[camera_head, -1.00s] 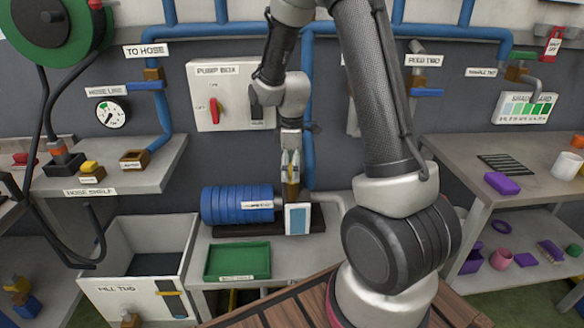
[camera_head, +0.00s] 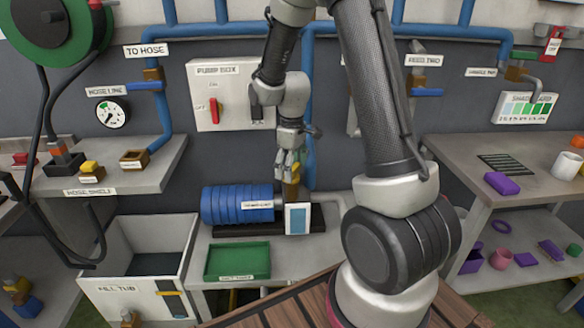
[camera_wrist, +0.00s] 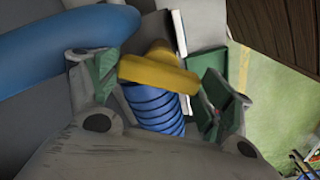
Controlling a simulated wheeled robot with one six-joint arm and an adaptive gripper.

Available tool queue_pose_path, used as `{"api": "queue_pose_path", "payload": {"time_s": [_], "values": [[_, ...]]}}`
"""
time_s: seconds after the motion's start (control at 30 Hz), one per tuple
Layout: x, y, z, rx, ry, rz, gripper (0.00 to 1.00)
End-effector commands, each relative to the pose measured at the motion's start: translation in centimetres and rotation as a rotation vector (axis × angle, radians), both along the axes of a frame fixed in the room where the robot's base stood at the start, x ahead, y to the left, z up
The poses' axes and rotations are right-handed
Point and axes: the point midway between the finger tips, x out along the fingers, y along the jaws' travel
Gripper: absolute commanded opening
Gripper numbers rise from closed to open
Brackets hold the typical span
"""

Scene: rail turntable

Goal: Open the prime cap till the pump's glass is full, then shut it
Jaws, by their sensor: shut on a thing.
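The pump is a blue ribbed body (camera_head: 237,205) on a dark base, and it also shows in the wrist view (camera_wrist: 157,108). Its glass (camera_head: 297,218) is a pale-framed panel at the pump's right end, with blue showing inside; the exact level is too small to read. The prime cap (camera_wrist: 160,68) is a yellow T-shaped handle above the pump, also seen as a small brown-yellow piece in the head view (camera_head: 291,191). My gripper (camera_head: 290,172) points down over it. In the wrist view its green-padded fingers (camera_wrist: 158,82) are shut on the cap, one either side.
A green tray (camera_head: 237,262) lies in front of the pump. The fill tub (camera_head: 122,288) stands to the left. The pump box (camera_head: 231,96) with a red switch is on the wall behind, and a blue pipe (camera_head: 308,120) runs down beside my gripper.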

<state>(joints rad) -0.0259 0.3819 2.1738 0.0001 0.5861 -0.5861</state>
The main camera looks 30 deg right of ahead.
Motion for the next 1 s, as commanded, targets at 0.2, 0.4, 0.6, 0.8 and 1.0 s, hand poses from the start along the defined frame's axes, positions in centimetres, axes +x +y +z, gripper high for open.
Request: {"api": "queue_pose_path", "payload": {"time_s": [0.2, 0.4, 0.6, 0.8, 1.0], "values": [[0.03, -0.01, 0.04, 0.000, -0.001, -0.205, 0.56], [0.05, -0.02, 0.05, 0.000, -0.001, -0.395, 0.56], [0.05, -0.02, 0.05, 0.000, -0.001, -0.583, 0.56], [0.06, -0.02, 0.06, -0.001, -0.001, -0.755, 0.56], [0.06, -0.02, 0.06, 0.000, -0.002, -0.888, 0.56]]}}
